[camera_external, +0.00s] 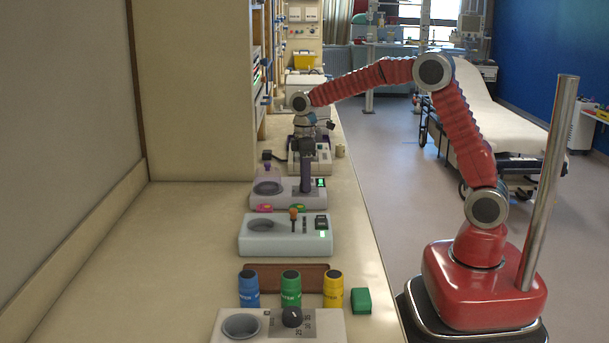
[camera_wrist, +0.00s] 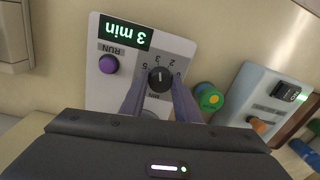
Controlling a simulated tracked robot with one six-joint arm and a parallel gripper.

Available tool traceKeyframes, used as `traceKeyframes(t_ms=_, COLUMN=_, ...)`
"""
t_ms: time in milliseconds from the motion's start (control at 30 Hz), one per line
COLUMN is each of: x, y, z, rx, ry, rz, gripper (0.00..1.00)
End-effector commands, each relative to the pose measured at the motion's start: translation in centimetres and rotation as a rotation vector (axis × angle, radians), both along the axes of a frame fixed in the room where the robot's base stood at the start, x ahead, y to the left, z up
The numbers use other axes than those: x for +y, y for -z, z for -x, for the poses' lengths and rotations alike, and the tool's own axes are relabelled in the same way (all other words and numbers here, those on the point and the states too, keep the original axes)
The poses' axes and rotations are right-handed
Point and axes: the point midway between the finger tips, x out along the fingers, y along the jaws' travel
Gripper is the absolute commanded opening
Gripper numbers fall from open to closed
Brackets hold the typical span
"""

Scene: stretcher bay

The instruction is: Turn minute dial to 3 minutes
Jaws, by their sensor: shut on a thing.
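The minute dial (camera_wrist: 159,77) is a small dark round knob on a light grey panel (camera_wrist: 120,84), with printed numbers around it. The green display (camera_wrist: 125,32) on this panel appears upside down and reads "3 min". A purple RUN button (camera_wrist: 108,63) lies left of the dial. My gripper (camera_wrist: 158,88) points at the panel, its two purple fingers shut on either side of the dial.
A similar pale device (camera_external: 258,242) with an orange knob stands nearer the camera. Blue (camera_external: 249,291), green (camera_external: 291,291) and yellow (camera_external: 333,291) containers and a green block (camera_external: 361,301) stand further forward. Another device (camera_external: 322,164) is behind my gripper. A wall bounds the bench at left.

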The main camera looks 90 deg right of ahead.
Motion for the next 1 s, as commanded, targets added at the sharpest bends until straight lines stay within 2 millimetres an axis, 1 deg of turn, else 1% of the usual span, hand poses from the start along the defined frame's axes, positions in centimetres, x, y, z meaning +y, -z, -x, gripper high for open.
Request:
traceKeyframes(t_ms=200, x=-0.01, y=-0.09, z=-0.06, rx=-0.001, ry=-0.05, rz=0.001, gripper=0.06)
traceKeyframes(t_ms=600, x=-0.02, y=-0.1, z=-0.06, rx=-0.002, ry=-0.057, rz=0.001, gripper=0.06)
traceKeyframes(t_ms=633, x=-0.02, y=-0.1, z=-0.06, rx=-0.002, ry=-0.056, rz=0.001, gripper=0.31)
traceKeyframes(t_ms=867, x=-0.02, y=-0.05, z=-0.03, rx=-0.001, ry=-0.056, rz=0.001, gripper=0.47)
traceKeyframes(t_ms=1000, x=-0.02, y=-0.03, z=-0.02, rx=-0.001, ry=-0.056, rz=0.001, gripper=0.47)
